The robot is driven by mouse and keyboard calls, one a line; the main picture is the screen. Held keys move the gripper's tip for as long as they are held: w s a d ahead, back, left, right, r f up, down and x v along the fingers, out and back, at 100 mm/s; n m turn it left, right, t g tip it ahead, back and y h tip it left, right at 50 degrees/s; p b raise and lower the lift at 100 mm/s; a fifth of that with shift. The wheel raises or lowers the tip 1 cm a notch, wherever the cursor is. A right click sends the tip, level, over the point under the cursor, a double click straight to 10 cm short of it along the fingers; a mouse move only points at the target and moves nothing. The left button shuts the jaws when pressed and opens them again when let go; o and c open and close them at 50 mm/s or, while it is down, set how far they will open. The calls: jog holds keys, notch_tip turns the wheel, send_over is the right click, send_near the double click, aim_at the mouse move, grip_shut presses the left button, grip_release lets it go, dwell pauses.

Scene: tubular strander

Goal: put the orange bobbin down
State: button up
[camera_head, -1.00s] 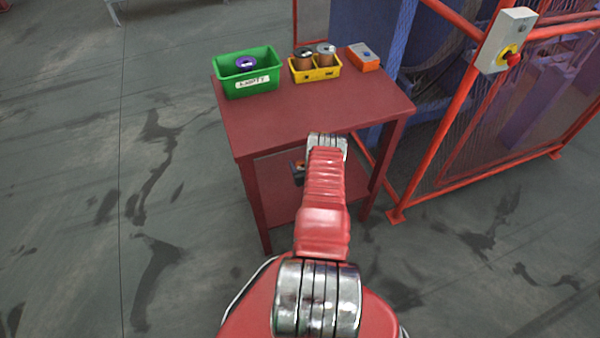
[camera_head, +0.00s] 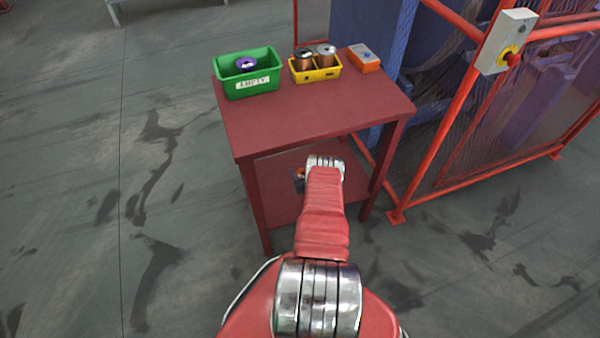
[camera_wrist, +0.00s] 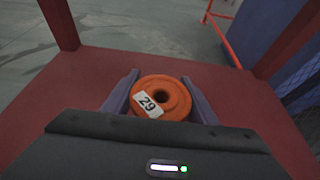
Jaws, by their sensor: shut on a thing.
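The orange bobbin (camera_wrist: 172,92) has a white label reading 29 and a dark centre hole. In the wrist view it sits between the two fingers of my gripper (camera_wrist: 160,95), which is shut on it. Below and around it is the red lower shelf (camera_wrist: 60,95) of the table. I cannot tell whether the bobbin touches the shelf. In the head view only a small bit of the orange bobbin (camera_head: 299,171) shows beside my arm, under the tabletop; my arm hides the rest.
The red tabletop (camera_head: 320,110) bears a green bin labelled EMPTY (camera_head: 250,84) with a purple bobbin, a yellow tray (camera_head: 318,74) with copper bobbins and an orange box (camera_head: 364,58). Table legs (camera_head: 385,165) flank the shelf. A red mesh fence (camera_head: 450,150) stands at right.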

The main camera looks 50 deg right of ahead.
jog(key=shift+f, duration=0.25)
jog(key=shift+f, duration=0.15)
jog(key=o, duration=1.3)
jog(key=shift+c, duration=0.2)
jog(key=v, duration=1.2)
jog(key=shift+s+a, duration=0.1)
jog(key=shift+s, duration=0.05)
dwell(0.3)
